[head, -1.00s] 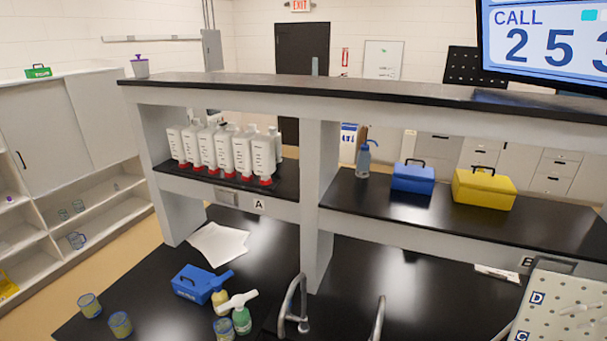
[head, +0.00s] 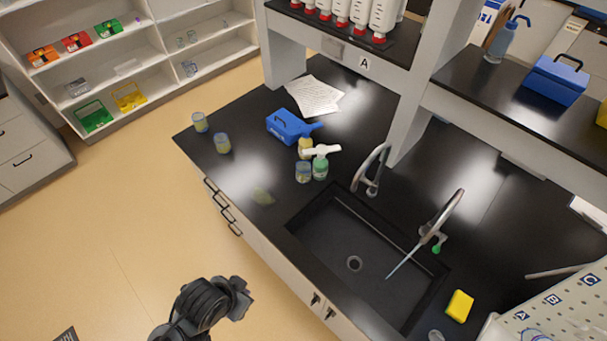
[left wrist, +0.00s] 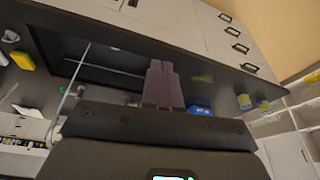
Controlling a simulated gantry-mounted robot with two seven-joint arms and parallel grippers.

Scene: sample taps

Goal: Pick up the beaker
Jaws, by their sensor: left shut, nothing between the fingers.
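Several beakers with yellowish-green contents stand on the black bench: one at the left corner (head: 200,122), one just right of it (head: 222,143), and one by the bottles (head: 303,172). Which one the task means is not clear. Two beakers also show at the right of the left wrist view (left wrist: 245,102). My left gripper (head: 240,296) is low in the head view, in front of the bench and apart from the beakers. In the left wrist view its fingers (left wrist: 163,75) are together and empty. My right gripper is not in view.
Two taps (head: 368,170) rise behind the sink. A yellow sponge (head: 459,306) lies right of it.

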